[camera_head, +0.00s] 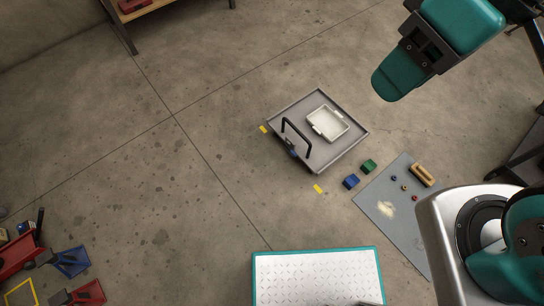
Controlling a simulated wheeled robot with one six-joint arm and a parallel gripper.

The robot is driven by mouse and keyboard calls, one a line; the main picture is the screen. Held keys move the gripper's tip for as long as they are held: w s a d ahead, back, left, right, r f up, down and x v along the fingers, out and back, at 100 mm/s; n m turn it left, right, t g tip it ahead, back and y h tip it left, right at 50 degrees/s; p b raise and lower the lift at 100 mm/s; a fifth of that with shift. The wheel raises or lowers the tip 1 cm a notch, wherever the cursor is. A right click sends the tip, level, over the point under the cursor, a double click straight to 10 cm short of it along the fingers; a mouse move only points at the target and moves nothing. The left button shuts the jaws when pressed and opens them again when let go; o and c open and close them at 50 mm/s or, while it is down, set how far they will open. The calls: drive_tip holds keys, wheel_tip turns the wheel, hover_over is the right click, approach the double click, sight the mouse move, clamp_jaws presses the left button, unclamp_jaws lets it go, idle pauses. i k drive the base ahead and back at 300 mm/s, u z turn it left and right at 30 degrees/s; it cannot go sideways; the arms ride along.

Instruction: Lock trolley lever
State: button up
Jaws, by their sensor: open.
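The trolley (288,111) is a flat grey platform on the concrete floor, just right of the middle of the picture. A black upright handle (296,131) stands at its lower left edge. A small blue part (293,153) shows low at that same edge, by the foot of the handle; I cannot tell for sure whether it is the lever. A white tray (328,123) lies on the platform. My teal arm shows at the upper right and lower right, well apart from the trolley. The fingers of my gripper are not visible.
Blue (351,181) and green (369,166) blocks lie right of the trolley. A grey mat (398,207) holds small coloured pieces and a wooden brush-like object (422,175). A white perforated, teal-edged surface (317,275) is at the bottom. Dustpans (72,261) lie lower left. Floor left of the trolley is clear.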

sight(288, 147)
drive_tip(key=u, duration=0.2)
drive_tip(key=i, duration=1)
